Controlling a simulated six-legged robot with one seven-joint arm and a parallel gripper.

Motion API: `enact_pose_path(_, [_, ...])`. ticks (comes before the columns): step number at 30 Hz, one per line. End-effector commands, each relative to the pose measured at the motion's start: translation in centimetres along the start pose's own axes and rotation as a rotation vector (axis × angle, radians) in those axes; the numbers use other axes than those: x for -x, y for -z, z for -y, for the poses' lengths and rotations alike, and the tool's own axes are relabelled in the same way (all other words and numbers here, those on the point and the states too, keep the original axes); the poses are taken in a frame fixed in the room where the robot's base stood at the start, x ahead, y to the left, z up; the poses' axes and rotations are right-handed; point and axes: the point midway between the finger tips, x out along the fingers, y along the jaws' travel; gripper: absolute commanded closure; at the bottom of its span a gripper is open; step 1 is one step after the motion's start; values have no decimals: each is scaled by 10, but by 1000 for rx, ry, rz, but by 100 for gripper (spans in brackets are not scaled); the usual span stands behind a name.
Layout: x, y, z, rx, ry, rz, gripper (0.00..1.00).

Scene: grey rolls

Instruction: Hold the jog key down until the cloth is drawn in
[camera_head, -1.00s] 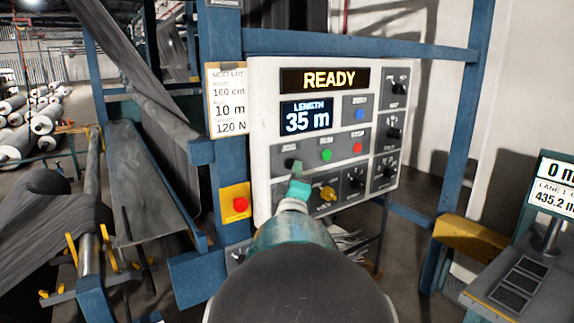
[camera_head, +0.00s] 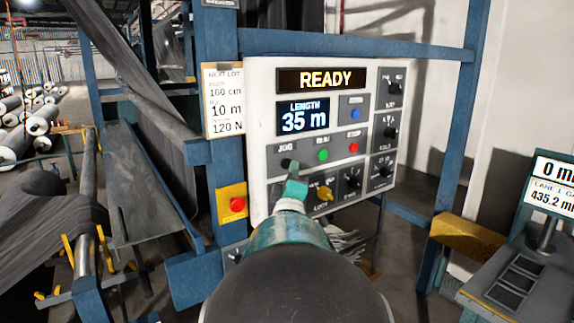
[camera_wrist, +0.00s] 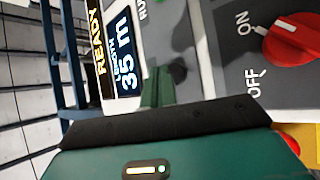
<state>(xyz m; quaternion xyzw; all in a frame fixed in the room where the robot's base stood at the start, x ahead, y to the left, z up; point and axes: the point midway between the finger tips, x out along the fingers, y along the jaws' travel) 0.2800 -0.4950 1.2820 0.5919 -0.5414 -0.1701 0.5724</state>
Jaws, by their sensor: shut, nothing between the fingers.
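The control panel (camera_head: 262,215) stands ahead, with a READY display (camera_head: 321,80) and a length display (camera_head: 304,117) reading 35 m. The dark jog key (camera_head: 287,163) sits under the JOG label, left of the green button. My gripper (camera_head: 293,174) is shut and empty, its tip right at the jog key's lower edge; I cannot tell whether it touches or presses the key. In the wrist view, the green fingers (camera_wrist: 157,88) point at the panel beside a dark round shape. Dark grey cloth (camera_head: 35,235) lies at the left by the rollers, and more hangs above it.
A red button on a yellow plate (camera_head: 233,204) is left of the panel. A blue post (camera_head: 215,60) carries a lot card (camera_head: 223,100).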

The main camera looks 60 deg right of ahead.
Motion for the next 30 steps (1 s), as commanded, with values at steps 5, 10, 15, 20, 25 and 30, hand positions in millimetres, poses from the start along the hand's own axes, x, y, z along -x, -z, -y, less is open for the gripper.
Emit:
enact_pose_path(5, [0, 0, 0, 0, 0, 0, 100])
enact_pose_path(10, [0, 0, 0, 0, 0, 0, 100])
enact_pose_path(15, [0, 0, 0, 0, 0, 0, 100])
enact_pose_path(20, [0, 0, 0, 0, 0, 0, 100])
enact_pose_path(25, [-2, 2, 2, -1, 1, 0, 100])
enact_pose_path(30, [-6, 4, 4, -1, 0, 1, 100])
